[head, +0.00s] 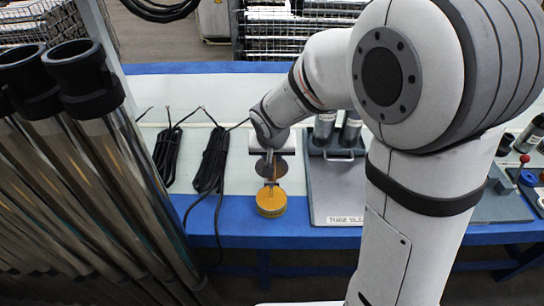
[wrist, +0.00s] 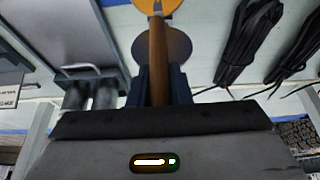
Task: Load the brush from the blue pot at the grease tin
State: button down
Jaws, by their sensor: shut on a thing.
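My gripper (head: 270,158) is shut on a brush with a brown wooden handle. The brush (wrist: 158,62) stands out between the dark fingers (wrist: 164,85) in the wrist view. Its far end lies over the yellow-orange grease tin (head: 271,203), whose edge also shows at the top of the wrist view (wrist: 172,9). I cannot tell whether the bristles touch the tin. A dark grey-brown disc (head: 264,170) lies just behind the tin, partly covered by the gripper. A small blue round thing (head: 528,179) at the far right may be the blue pot; I cannot see into it.
Coiled black cables (head: 210,158) lie left of the gripper. A grey tray (head: 338,190) with a handle and metal cylinders is to the right. Tall steel tubes (head: 120,170) with black collars stand at the left. The bench's blue front edge (head: 380,230) is close to the tin.

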jog(key=shift+r+p, duration=1.35)
jog(key=shift+r, duration=1)
